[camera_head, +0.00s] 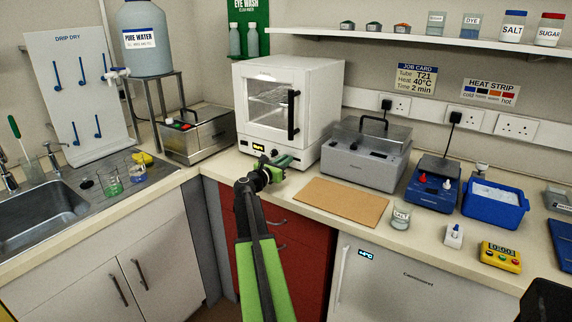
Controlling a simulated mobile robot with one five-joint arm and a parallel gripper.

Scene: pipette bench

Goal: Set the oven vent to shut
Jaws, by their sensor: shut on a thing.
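The white oven (320,92) stands at the back corner of the bench, with its glass door closed and a black upright handle (293,115) on it. A lit display (258,147) is on the panel below the door. My gripper (283,160) is at the right part of this lower front panel. It is shut on a small part there, which looks to be the oven vent. The jaws hide that part, so its setting cannot be read.
A brown board (342,202) lies on the bench right of my gripper. A grey lidded bath (365,158) stands right of the oven, and a metal box (198,135) stands left.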

